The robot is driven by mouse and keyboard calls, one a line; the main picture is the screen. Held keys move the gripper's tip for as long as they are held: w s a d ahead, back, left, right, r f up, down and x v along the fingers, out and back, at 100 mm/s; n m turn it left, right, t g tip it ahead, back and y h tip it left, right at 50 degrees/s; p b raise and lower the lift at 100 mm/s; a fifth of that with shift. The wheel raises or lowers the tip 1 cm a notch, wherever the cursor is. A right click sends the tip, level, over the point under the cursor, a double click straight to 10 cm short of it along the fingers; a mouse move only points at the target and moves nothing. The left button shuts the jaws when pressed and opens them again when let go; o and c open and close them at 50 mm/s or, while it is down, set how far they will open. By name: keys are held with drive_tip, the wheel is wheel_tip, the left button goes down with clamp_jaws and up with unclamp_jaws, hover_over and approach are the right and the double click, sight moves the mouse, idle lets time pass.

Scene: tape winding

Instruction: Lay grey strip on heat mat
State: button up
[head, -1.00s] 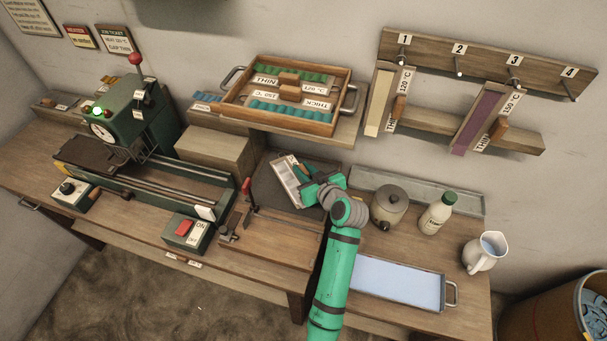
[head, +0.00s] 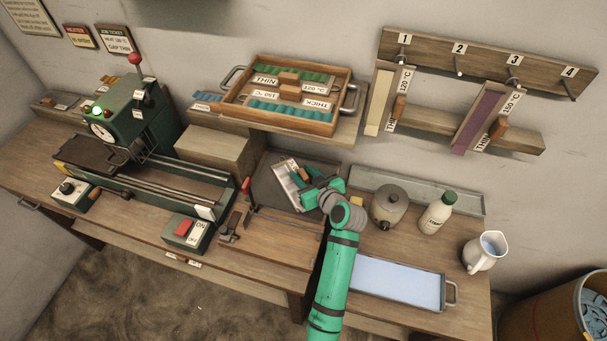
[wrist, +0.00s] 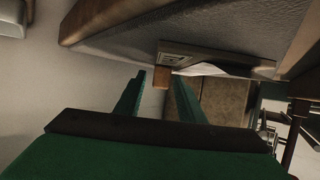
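The grey strip (head: 284,187), light with a pale label and a brown grip tab, shows above the dark heat mat (head: 262,190) in the head view. It looks tilted; whether it touches the mat is unclear. My gripper (head: 308,184) is at its right side, at the tab. In the wrist view my gripper (wrist: 159,76) has its two green fingers on either side of the brown tab (wrist: 161,78). A small gap seems to show beside the tab, so a firm hold is not certain. The strip's label end (wrist: 190,56) shows just beyond.
A wooden board (head: 275,240) with a red-handled clamp lies in front of the mat. A pot (head: 388,206), a bottle (head: 437,213) and a jug (head: 484,251) stand right of my arm, near a water tray (head: 400,283). A shelf tray (head: 290,128) overhangs behind.

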drive_tip(key=v, duration=1.1)
drive_tip(key=shift+s+d+r, duration=0.15)
drive_tip(key=shift+s+d, duration=0.1)
drive_tip(key=shift+d, duration=0.05)
drive_tip(key=shift+s+a, duration=0.1)
